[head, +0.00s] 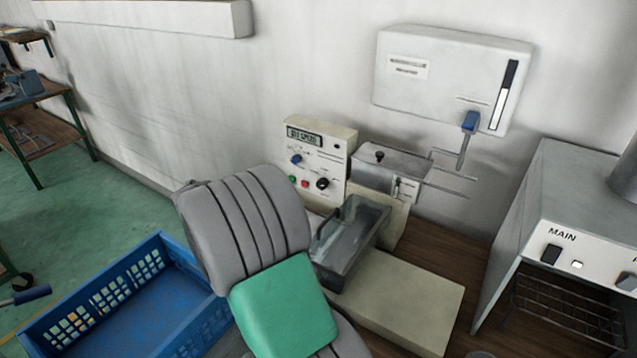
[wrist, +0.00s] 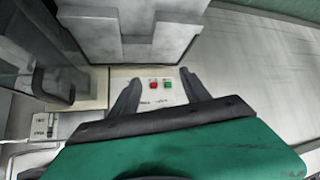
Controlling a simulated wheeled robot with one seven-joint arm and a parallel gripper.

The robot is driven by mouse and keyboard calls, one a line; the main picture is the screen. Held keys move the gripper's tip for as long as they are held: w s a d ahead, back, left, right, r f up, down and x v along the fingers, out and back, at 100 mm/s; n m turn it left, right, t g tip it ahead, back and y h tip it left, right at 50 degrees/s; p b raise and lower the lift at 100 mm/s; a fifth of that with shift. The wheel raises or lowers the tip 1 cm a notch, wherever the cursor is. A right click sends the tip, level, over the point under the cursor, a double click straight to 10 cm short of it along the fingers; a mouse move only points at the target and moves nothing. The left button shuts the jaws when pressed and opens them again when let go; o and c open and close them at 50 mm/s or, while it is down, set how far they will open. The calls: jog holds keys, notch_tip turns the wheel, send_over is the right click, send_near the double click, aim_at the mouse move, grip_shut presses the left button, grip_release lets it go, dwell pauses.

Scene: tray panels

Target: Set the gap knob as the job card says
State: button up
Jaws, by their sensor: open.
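A cream control unit (head: 338,143) stands against the wall in the head view. Its face has a small display (head: 304,136), a blue knob (head: 296,159), a black knob (head: 322,184), and a green and a red button. I cannot read which knob is the gap knob. A white label (head: 408,68) is on the wall box; its print is too small to read, and no job card is identifiable. In the wrist view my gripper (wrist: 161,78) is open and empty. A red button (wrist: 153,85) and a green button (wrist: 168,85) show between its fingers, with no knob there.
A clear-lidded tray (head: 352,240) sits before the unit. A wall box (head: 455,75) with a blue lever (head: 470,123) hangs above. A cabinet marked MAIN (head: 578,238) stands at right, and a blue crate (head: 125,300) at lower left. My arm covers the lower middle.

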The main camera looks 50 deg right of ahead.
aim_at(320, 186)
jog(key=d+f+m+h, duration=0.1)
jog(key=d, duration=0.6)
jog(key=s+d+f+m+g+h+p, duration=0.1)
jog(key=d+f+m+h, duration=0.1)
jog(key=d, duration=0.6)
jog(key=s+d+f+m+g+h+p, duration=0.1)
jog(key=d, duration=0.7)
jog(key=shift+s+d+f+h, duration=0.15)
jog(key=shift+f+h, duration=0.2)
jog(key=shift+h, duration=0.05)
jog(key=shift+c, duration=0.3)
grip_shut()
